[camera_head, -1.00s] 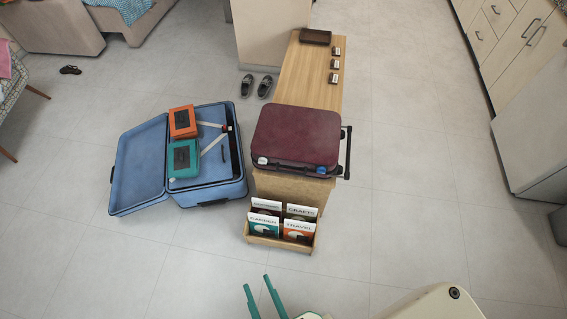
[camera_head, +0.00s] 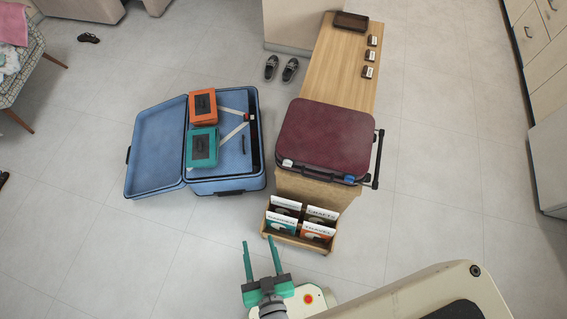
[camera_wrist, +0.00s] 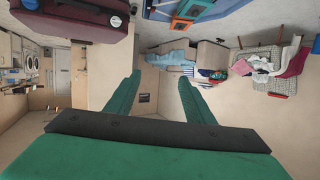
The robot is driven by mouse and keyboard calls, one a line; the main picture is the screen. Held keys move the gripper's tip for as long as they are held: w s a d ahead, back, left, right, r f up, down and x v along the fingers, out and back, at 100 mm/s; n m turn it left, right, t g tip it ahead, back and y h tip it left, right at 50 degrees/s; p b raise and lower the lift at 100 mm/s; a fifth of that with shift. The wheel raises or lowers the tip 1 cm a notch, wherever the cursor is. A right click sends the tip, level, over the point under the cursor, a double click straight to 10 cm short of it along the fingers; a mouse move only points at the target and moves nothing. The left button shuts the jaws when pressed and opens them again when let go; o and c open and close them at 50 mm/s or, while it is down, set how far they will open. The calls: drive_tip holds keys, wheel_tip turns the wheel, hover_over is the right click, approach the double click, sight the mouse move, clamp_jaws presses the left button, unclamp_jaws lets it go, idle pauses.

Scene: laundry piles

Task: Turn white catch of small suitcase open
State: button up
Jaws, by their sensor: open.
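The small suitcase (camera_head: 325,134) is maroon and lies shut on the near end of a wooden bench. Its white catch (camera_head: 288,163) is on the near edge at the left, and a blue catch (camera_head: 349,179) is on the same edge at the right. My gripper (camera_head: 260,245) has green fingers, is open and empty, and is in front of the bench, apart from the suitcase. In the wrist view, my gripper (camera_wrist: 156,88) shows its two fingers spread. The suitcase (camera_wrist: 75,15) shows upside down at the upper left there, with the white catch (camera_wrist: 115,21) near its edge.
A magazine rack (camera_head: 298,240) stands on the floor in front of the bench (camera_head: 335,60), between my gripper and the suitcase. An open blue suitcase (camera_head: 228,184) holding an orange box (camera_head: 203,106) and a teal box (camera_head: 202,147) lies at the left. Floor at the left front is clear.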

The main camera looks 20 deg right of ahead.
drive_tip(key=w+f+m+g+h, duration=0.1)
drive_tip(key=w+f, duration=0.4)
drive_tip(key=f, duration=0.2)
drive_tip(key=m+g+h, duration=0.2)
drive_tip(key=m+h, duration=0.3)
drive_tip(key=h, duration=0.1)
approach(287, 164)
drive_tip(key=x, duration=0.8)
drive_tip(key=shift+n, duration=0.3)
drive_tip(key=shift+s+f, duration=0.1)
drive_tip(key=shift+s+a+y, duration=0.1)
drive_tip(key=shift+y, duration=0.2)
drive_tip(key=c, duration=1)
